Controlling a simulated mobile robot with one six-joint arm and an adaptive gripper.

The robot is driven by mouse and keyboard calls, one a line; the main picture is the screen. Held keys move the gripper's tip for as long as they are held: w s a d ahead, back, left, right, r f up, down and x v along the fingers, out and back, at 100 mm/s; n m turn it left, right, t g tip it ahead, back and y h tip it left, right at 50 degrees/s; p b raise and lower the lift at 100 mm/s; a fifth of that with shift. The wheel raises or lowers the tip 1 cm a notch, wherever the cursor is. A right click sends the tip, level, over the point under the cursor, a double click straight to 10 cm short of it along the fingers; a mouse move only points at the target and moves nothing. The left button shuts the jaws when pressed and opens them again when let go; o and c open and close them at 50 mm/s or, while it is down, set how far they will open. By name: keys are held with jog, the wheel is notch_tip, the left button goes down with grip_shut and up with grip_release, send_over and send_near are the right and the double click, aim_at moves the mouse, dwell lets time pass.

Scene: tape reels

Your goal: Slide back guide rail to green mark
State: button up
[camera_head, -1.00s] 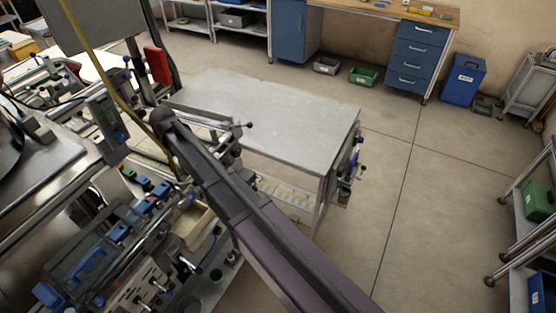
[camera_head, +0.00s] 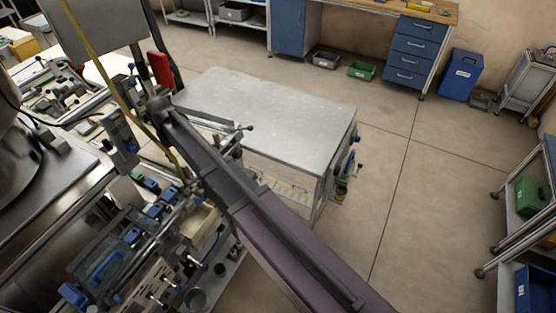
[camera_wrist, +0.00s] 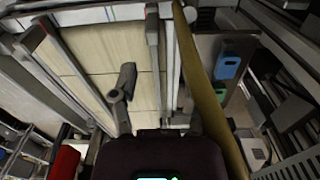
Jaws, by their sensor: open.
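In the wrist view my gripper (camera_wrist: 158,88) is open, with its dark body at the bottom centre and nothing clearly between its fingers. Beyond it are pale panels (camera_wrist: 85,62) with long grey metal bars (camera_wrist: 152,42) alongside. I cannot tell which bar is the back guide rail, or whether my gripper touches any of them. The gripper itself is not distinguishable there.
The grey-topped table (camera_head: 275,100) stands beyond the arm. Machine fittings with blue handles (camera_head: 103,268) crowd the left. Open floor (camera_head: 425,185) lies right.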

jog(key=shift+r+p, duration=2.75)
jog(key=shift+r, duration=0.35)
jog(key=s+d+f+m+b, duration=0.1)
jog(key=d+f+m+b, duration=0.1)
jog(key=d, duration=0.9)
jog(key=s+d+f+m+b, duration=0.2)
jog(key=d+f+m+b, duration=0.1)
jog(key=d, duration=0.8)
jog(key=s+d+f+m+b, duration=0.1)
jog(key=d+f+b, duration=0.3)
jog(key=d, duration=0.7)
jog(key=shift+s+d+f+m+b, duration=0.3)
jog(key=shift+s+d+m, duration=0.05)
jog(key=shift+m, duration=0.55)
notch_tip(320, 180, up, 8)
jog(key=n+p, duration=0.8)
send_over(184, 165)
jog(key=shift+s+a+f, duration=0.1)
jog(key=shift+f+b, duration=0.2)
jog(key=shift+b, duration=0.1)
notch_tip(184, 165, down, 13)
jog(key=b, duration=1.3)
jog(key=shift+f, duration=0.2)
